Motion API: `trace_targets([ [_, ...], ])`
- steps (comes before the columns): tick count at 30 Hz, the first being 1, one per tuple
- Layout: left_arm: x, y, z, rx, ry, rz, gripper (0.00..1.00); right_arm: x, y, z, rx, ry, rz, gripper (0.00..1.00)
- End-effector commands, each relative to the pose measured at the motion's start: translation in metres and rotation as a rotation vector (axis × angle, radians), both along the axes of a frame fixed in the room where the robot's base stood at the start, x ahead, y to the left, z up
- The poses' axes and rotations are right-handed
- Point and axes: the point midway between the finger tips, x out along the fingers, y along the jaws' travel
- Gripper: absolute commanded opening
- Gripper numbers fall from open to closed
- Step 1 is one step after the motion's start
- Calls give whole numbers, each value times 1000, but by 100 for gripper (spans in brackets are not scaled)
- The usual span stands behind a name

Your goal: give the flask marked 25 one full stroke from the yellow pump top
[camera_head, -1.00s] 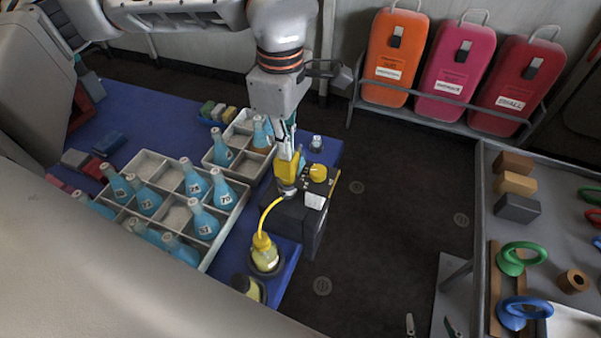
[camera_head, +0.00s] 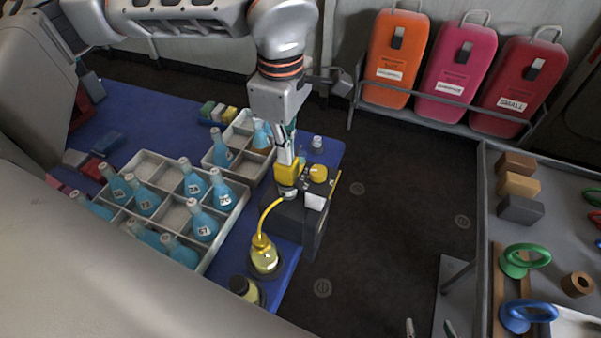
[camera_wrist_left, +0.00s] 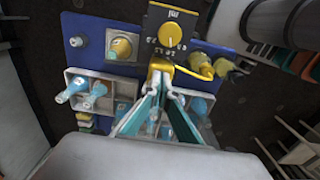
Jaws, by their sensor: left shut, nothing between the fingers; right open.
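The yellow pump top (camera_head: 288,172) is on the black box with a yellow dial (camera_head: 318,173). A yellow hose runs from it to a bottle of yellow liquid (camera_head: 264,260). My left gripper (camera_head: 288,182) is shut and empty, pointing down with its fingertips at the pump top; contact is hard to judge. In the left wrist view the fingertips (camera_wrist_left: 160,68) are just below the dial. Blue flasks stand in the grey trays, some with number labels; I cannot read 25 on any. My right gripper (camera_head: 430,329) is open at the bottom edge, only its fingertips showing.
A large grey tray (camera_head: 208,262) and a smaller one (camera_head: 252,172) sit on the blue table (camera_head: 150,120). A second bottle (camera_head: 245,290) is at the near edge. A grey bench (camera_head: 560,225) with rings and blocks is at right. Dark floor lies between.

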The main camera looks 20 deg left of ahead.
Motion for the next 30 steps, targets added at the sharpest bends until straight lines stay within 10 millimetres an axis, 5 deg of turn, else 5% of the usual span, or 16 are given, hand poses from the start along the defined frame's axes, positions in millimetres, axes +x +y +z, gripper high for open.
trace_targets([
  [30, 0, 0, 68, 0, -3, 0, 0, 11, 0, 54, 4, -30, -1, 55],
])
